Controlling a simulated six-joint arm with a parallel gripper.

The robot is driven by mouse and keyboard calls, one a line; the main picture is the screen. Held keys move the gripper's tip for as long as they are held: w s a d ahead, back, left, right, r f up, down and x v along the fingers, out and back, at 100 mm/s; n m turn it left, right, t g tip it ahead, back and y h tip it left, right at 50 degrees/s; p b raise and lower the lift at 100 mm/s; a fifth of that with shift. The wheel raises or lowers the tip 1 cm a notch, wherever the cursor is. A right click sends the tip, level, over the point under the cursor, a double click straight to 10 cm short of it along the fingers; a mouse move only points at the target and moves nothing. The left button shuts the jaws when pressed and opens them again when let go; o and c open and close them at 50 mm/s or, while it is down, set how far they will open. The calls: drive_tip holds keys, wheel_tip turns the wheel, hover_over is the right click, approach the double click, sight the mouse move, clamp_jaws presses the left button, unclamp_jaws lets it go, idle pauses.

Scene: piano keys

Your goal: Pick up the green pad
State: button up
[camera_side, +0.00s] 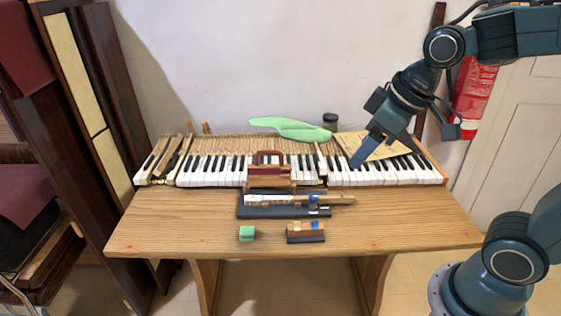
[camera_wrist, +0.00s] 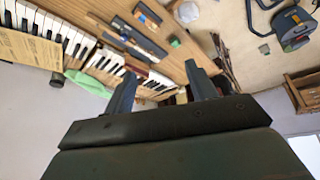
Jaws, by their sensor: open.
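A small green pad (camera_side: 247,233), block-shaped, sits on the wooden table near its front edge, left of centre; it also shows in the wrist view (camera_wrist: 175,42). My gripper (camera_side: 359,158) is over the right half of the piano keys, above and well to the right of the pad. In the wrist view my gripper (camera_wrist: 160,76) has its two blue-grey fingers spread apart with nothing held between them. The fingers and the pad are clearly apart. Nothing hides the pad in either view.
A wooden piece on a dark base (camera_side: 306,232) stands right of the pad. Behind lie a dark tray (camera_side: 245,210) with key parts, a red-brown wooden holder (camera_side: 270,176) and the piano keys (camera_side: 210,171). A larger pale-green flat shape (camera_side: 300,131) lies behind. The table's front left (camera_side: 160,235) is clear.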

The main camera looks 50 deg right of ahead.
drive_tip(key=w+a+f+n+y, duration=0.1)
drive_tip(key=w+a+f+n, duration=0.1)
drive_tip(key=w+f, duration=0.7)
drive_tip(key=w+a+f+n+g+y, duration=0.1)
drive_tip(key=w+a+f+n, duration=0.2)
drive_tip(key=w+f, duration=0.7)
drive_tip(key=shift+w+a+f+n+g+y, duration=0.15)
drive_tip(key=shift+w+n+g+y, duration=0.15)
drive_tip(key=shift+w+n, duration=0.35)
drive_tip(key=shift+w, duration=0.1)
hover_over(248, 229)
drive_tip(key=s+d, duration=0.1)
drive_tip(key=s, duration=0.1)
drive_tip(key=f, duration=0.7)
drive_tip(key=shift+s+d, duration=0.15)
drive_tip(key=shift+s, duration=0.05)
drive_tip(key=shift+w+f, duration=0.15)
drive_tip(key=shift+f, duration=0.3)
drive_tip(key=shift+x, duration=2.6)
drive_tip(key=shift+w+d, duration=0.1)
drive_tip(key=shift+w, duration=0.05)
